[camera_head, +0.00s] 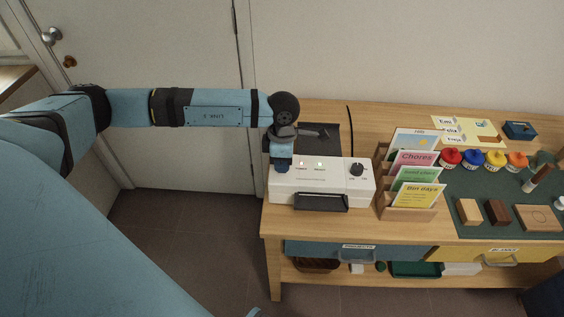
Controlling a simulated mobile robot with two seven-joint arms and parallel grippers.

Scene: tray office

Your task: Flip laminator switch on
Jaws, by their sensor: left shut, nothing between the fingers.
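The white laminator (322,184) stands on the left end of the wooden table. Its front carries a black slot piece (321,202), and a dark knob (357,169) is on the right of its top. Two small indicator lights, one reddish (301,164) and one greenish (320,163), look lit. My left gripper (282,167) points down at the left part of the laminator's top, shut and empty. I cannot tell whether it touches. The switch is not visible; the gripper covers that left part. My right gripper is out of view.
A dark sheet or tray (340,141) lies behind the laminator. A wooden card rack (408,213) stands close on its right. Paint jars (472,157) and wooden blocks (497,211) sit on the green mat (464,190). The wall rises behind the table; the floor at front left is clear.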

